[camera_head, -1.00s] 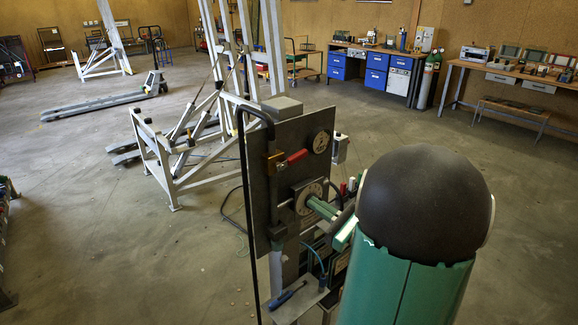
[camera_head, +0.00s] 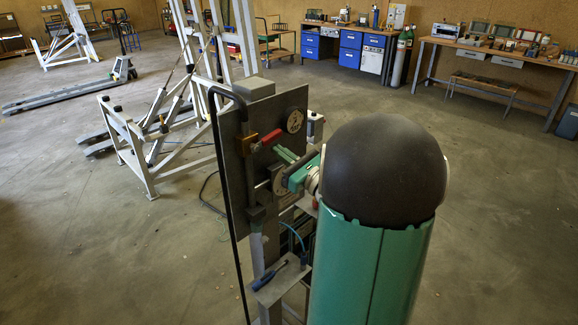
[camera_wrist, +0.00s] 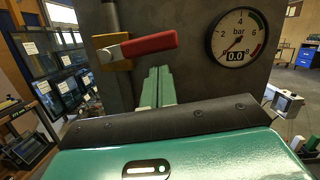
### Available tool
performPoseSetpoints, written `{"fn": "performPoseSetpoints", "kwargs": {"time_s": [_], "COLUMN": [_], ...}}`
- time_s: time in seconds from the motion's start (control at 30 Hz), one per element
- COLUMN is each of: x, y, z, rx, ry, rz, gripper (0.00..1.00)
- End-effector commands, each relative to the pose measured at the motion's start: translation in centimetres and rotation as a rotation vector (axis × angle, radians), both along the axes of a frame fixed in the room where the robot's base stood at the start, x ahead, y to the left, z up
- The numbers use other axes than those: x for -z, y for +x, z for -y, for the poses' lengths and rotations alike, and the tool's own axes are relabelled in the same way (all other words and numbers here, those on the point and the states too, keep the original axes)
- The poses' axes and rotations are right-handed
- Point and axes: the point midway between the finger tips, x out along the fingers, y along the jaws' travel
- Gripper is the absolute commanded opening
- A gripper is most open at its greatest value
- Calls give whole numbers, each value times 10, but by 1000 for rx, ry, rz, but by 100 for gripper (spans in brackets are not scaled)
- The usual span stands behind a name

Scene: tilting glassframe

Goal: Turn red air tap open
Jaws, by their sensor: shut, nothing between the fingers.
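The red tap lever (camera_head: 270,137) sits on a brass valve body (camera_head: 247,145) on the grey upright panel (camera_head: 262,115). In the wrist view the red lever (camera_wrist: 148,45) points right from its pivot, near level with a slight upward slope. My gripper (camera_wrist: 158,72) has its two green fingers together, with nothing between them. Their tips are just below the lever's middle; I cannot tell whether they touch it. The head view shows my gripper (camera_head: 284,154) in front of the panel, just below and right of the lever. A gauge (camera_wrist: 240,37) marked bar reads 0.0.
A second round dial (camera_head: 279,180) on the panel is partly hidden behind my gripper. A small shelf (camera_head: 279,278) with a blue-handled tool is lower down. A black pipe (camera_head: 222,200) runs along the panel's left edge. The floor around is open.

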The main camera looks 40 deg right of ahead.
Motion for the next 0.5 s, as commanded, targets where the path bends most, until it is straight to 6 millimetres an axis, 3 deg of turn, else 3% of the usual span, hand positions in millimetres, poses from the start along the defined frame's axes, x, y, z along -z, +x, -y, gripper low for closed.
{"fn": "performPoseSetpoints", "kwargs": {"time_s": [0.13,0.5], "x": [-10,-11], "y": [-1,-1], "z": [0,-1], "rx": [1,1], "ry": [0,-1], "rz": [-1,-1], "gripper": [0,0]}}
